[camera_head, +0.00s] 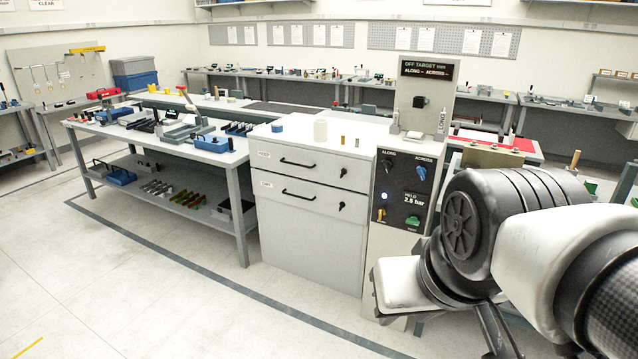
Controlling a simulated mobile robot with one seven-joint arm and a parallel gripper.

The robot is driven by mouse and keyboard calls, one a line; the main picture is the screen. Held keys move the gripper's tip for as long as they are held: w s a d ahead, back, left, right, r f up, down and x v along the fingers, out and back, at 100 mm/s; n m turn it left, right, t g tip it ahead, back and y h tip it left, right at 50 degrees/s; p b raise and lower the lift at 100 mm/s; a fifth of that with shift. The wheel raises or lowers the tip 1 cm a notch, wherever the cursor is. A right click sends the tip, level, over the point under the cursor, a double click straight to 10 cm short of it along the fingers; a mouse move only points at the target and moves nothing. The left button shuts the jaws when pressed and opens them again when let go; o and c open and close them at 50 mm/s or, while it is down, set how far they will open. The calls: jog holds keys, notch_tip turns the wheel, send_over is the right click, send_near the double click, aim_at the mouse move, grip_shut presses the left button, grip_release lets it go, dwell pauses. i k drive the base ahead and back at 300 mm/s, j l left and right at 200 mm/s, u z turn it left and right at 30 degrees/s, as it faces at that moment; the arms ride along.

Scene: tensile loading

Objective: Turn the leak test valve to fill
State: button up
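A grey test station stands right of centre, with a black control panel (400,190) on its front. Below are a small yellow-orange handle (382,214) and a green control (412,220). No label I can read names the leak test valve, and its setting is too small to tell. My arm fills the lower right, in front of the station's lower part. Dark prongs of my gripper (497,330) point down near the bottom edge; their opening is unclear.
An upper screen (426,70) reads off target. A workbench (240,157) with tools stands further left. The floor (150,290) at left front is clear.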

aim_at(413, 221)
jog(key=i+l+u, duration=0.55)
jog(key=l, duration=0.4)
jog(key=i+l, duration=0.2)
jog(key=l, duration=0.15)
jog(key=i+l, duration=0.2)
jog(key=l, duration=0.15)
jog(key=i+l+u, duration=0.1)
jog(key=l, duration=0.25)
jog(key=i+l, duration=0.5)
jog(key=l, duration=0.2)
